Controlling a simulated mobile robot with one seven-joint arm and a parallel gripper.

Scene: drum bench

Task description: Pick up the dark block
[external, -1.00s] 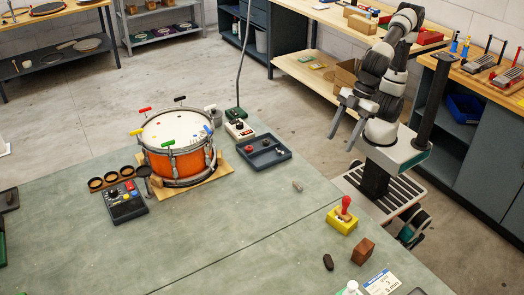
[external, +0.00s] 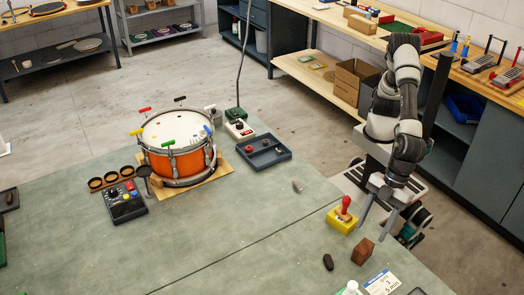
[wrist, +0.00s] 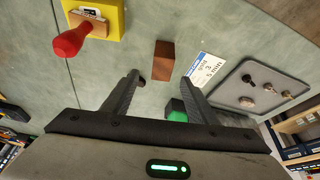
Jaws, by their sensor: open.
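The dark block is most likely the reddish-brown wooden block (external: 362,251) standing near the right edge of the green table (external: 240,250). In the wrist view the brown block (wrist: 163,61) lies just beyond the fingertips, roughly centred between them. My gripper (external: 372,231) is open and empty, pointing down above the table edge close to the brown block. It shows no contact with it. In the wrist view the two fingers (wrist: 160,79) are spread apart.
A yellow block with a red-handled stamp (external: 342,218) stands close beside my gripper. A grey panel with knobs (wrist: 262,86) and a green-and-black item (wrist: 176,111) show in the wrist view.

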